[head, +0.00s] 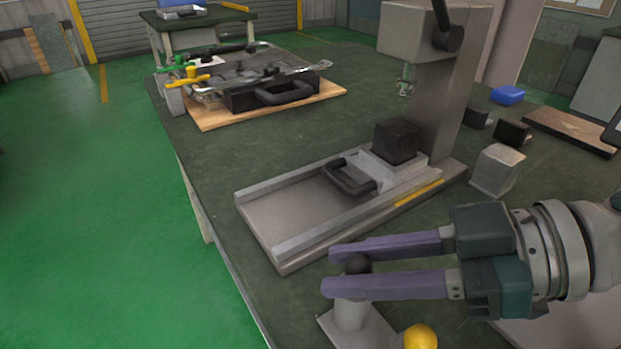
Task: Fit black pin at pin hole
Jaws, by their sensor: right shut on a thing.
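My right gripper (345,270) comes in from the right with two long purple fingers. It is shut on a black pin (357,264), whose dark rounded top shows between the fingers near their tips. A grey upright post (350,312) on a flat plate shows just below the lower finger. The finger hides the junction, so I cannot tell whether the pin touches the post or sits in it. I cannot make out a pin hole. My left gripper is not in view.
A grey press-like machine (436,90) with a rail base (290,225), a black block (397,140) and a black handle (350,180) stands mid-table. A yellow ball-shaped knob (420,337) is near the gripper. A grey block (497,170) stands to the right. Clamps and a wooden board (215,118) lie behind.

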